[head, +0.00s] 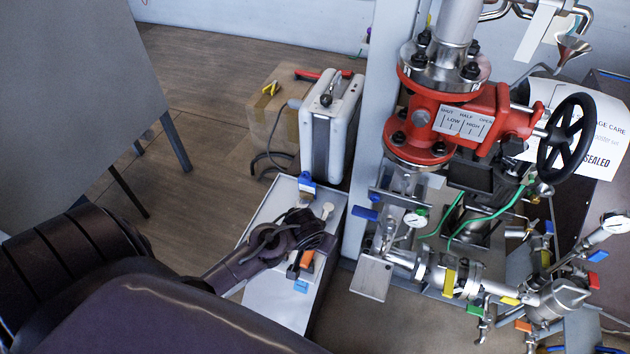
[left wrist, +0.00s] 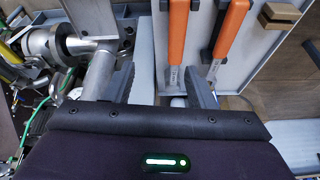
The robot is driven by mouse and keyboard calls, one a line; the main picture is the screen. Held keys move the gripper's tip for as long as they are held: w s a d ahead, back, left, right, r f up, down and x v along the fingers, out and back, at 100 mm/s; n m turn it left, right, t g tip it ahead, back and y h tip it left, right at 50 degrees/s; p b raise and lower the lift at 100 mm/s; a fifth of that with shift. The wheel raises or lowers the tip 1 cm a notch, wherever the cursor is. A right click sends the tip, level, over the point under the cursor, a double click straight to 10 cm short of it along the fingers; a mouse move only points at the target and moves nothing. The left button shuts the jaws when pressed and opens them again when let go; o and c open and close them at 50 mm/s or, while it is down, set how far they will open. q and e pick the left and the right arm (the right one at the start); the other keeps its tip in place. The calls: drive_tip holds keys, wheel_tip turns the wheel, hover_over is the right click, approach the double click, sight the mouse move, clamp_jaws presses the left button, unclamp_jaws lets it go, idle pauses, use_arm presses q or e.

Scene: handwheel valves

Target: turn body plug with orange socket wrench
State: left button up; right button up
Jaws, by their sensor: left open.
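A grey hex plug (head: 422,118), which looks like the body plug, sits on the side of the red valve body (head: 440,122) at upper right in the head view. An orange handle (head: 306,259) shows on the white tool stand below my left gripper (head: 300,236). The left wrist view shows two upright orange handles, one near the middle (left wrist: 177,35) and one to its right (left wrist: 230,28). I cannot tell which is the socket wrench. My left gripper also shows there (left wrist: 152,88), its fingers apart and nothing clearly between them. My right gripper is out of view.
A black handwheel (head: 566,140) and green hoses (head: 482,222) are at the right. A white-grey case (head: 328,128) stands behind the tool stand (head: 284,318). A grey post (head: 378,85) rises between stand and valve. Wood floor lies open at upper left.

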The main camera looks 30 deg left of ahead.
use_arm(q)
drive_tip(key=shift+n, duration=0.6)
drive_tip(key=w+a+f, duration=0.2)
drive_tip(key=a+f, duration=0.1)
drive_tip(key=b+x, duration=0.1)
drive_tip(key=x, duration=0.7)
drive_tip(key=shift+w+a+b, duration=0.1)
drive_tip(key=shift+a+b, duration=0.05)
drive_tip(key=shift+b, duration=0.2)
drive_tip(key=shift+r, duration=0.1)
clamp_jaws()
